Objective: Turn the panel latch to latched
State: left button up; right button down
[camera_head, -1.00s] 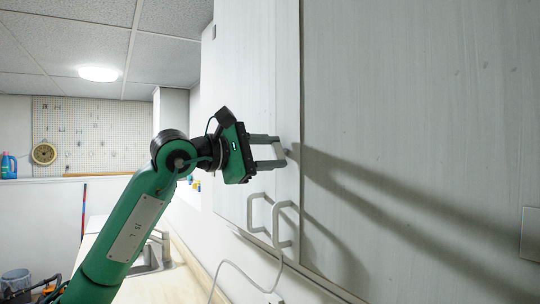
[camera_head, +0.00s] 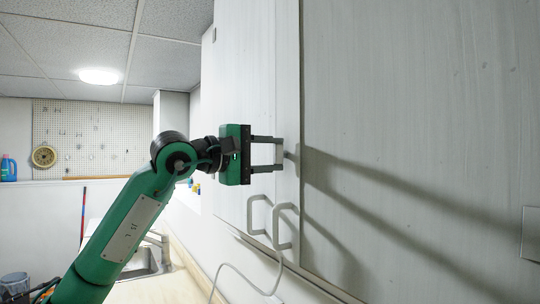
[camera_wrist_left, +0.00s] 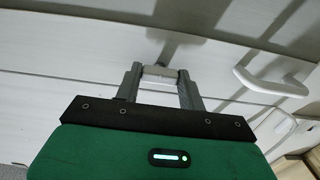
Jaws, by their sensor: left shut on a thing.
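The panel latch is a small light grey piece on the pale panel, seen in the left wrist view (camera_wrist_left: 160,73) between my fingertips. In the head view, my left gripper (camera_head: 279,154) reaches the panel near its vertical edge, with one finger above the other. It is shut on the latch, with one finger on each side; the fingers also show in the left wrist view (camera_wrist_left: 159,78). In the head view the latch is mostly hidden or too small to tell apart, so its exact angle is unclear. My right gripper is not in view.
Two grey loop handles, one (camera_head: 251,214) left of the other (camera_head: 293,228), stick out just below my gripper. A white cable (camera_head: 235,271) hangs below them. A large pale panel (camera_head: 420,120) fills the right side. A pegboard (camera_head: 105,145) and sink (camera_head: 140,264) are farther back.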

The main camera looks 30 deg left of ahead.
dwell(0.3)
pick_arm(q)
jog(key=o, duration=1)
jog(key=shift+s+a+f, duration=0.1)
jog(key=shift+s+a, duration=0.1)
jog(key=shift+s, duration=0.05)
jog(key=b+v, duration=0.4)
jog(key=v, duration=0.9)
jog(key=shift+b, duration=0.35)
